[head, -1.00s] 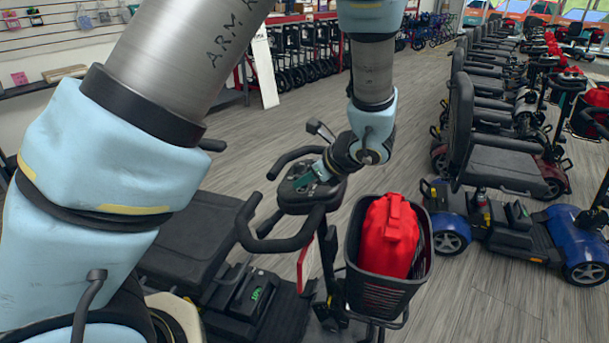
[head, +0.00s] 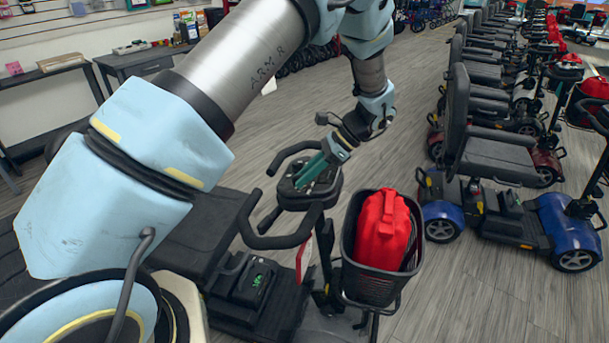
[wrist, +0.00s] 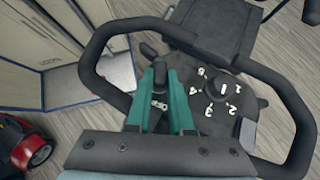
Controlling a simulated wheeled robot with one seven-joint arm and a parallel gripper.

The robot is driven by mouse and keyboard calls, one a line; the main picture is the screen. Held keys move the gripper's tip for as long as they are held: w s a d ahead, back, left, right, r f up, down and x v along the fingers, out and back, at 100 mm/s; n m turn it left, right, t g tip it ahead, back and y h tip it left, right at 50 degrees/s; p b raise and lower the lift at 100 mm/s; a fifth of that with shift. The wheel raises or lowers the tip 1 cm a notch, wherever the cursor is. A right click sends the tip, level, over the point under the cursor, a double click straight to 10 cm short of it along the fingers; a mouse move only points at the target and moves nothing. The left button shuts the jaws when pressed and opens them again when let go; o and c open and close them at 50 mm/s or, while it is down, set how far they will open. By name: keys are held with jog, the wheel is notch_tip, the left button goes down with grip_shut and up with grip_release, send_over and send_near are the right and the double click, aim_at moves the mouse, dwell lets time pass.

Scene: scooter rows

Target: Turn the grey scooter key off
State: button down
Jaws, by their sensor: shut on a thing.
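The near scooter has a dark tiller console (head: 310,187) with a looped black handlebar (head: 268,241). It also shows in the wrist view as a console (wrist: 222,92) with a numbered dial. My gripper (head: 305,180) reaches down onto the console. In the wrist view its green fingers (wrist: 158,68) are nearly together, shut on the dark key (wrist: 148,50), whose head shows just past the fingertips. A small white marking shows between the fingers. The fingers hide the keyhole, so the key's angle cannot be told.
A black basket (head: 364,290) holding a red bag (head: 383,230) is on the scooter's front, right of the console. The scooter's seat (head: 190,225) lies left. A blue scooter (head: 560,232) and a row of others stand right. Grey floor (head: 460,300) is clear between.

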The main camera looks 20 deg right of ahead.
jog(key=shift+w+n+g, duration=0.1)
jog(key=shift+n+g, duration=0.5)
jog(key=c, duration=0.8)
grip_release()
jog(key=b+v, duration=0.3)
jog(key=v, duration=0.6)
jog(key=shift+w+d+r+b, duration=0.1)
jog(key=shift+d+r+b, duration=0.05)
jog(key=shift+d+b, duration=0.25)
jog(key=shift+d+r, duration=0.3)
jog(key=shift+r, duration=0.15)
